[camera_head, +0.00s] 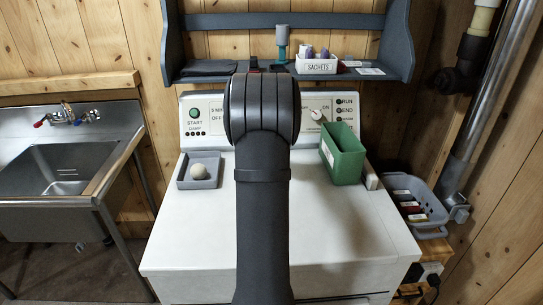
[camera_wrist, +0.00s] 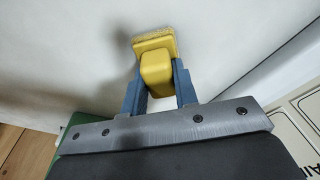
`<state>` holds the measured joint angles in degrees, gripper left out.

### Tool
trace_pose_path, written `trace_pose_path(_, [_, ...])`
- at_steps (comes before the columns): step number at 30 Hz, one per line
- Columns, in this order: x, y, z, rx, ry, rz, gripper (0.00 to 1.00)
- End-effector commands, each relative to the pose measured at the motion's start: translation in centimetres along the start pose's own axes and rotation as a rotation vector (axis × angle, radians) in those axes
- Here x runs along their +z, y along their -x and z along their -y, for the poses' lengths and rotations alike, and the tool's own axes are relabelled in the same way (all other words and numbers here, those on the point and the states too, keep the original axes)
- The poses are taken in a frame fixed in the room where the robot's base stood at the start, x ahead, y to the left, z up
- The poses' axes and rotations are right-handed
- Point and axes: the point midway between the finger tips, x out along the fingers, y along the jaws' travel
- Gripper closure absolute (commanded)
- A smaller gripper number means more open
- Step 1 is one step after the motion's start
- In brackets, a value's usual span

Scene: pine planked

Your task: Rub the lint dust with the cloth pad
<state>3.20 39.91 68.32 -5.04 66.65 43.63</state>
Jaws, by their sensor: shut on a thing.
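In the wrist view my gripper (camera_wrist: 157,82) is shut on the yellow handle of the cloth pad (camera_wrist: 155,44). The pad's wider yellow face points away from my gripper, toward a white surface. A shadow lies on that surface to the left of the pad. I cannot tell whether the pad touches it. No lint dust can be made out in either view. In the head view my arm hides my gripper and the pad.
A white machine top (camera_head: 190,245) carries a grey tray (camera_head: 183,184) with a pale ball (camera_head: 199,171) at left and a green bin (camera_head: 343,155) at right. A shelf (camera_head: 220,77) hangs behind. A sink (camera_head: 58,165) stands left, a grey basket (camera_head: 425,225) right.

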Motion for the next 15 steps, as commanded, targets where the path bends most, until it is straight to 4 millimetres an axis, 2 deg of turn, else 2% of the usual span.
trace_pose_path(11, [2.5,0.3,-2.5,0.002,0.0,0.003,0.95])
trace_pose_path(13, [2.3,0.7,-2.4,0.001,0.0,0.001,0.95])
trace_pose_path(15, [2.0,2.7,-2.4,-0.003,-0.001,-0.003,0.95])
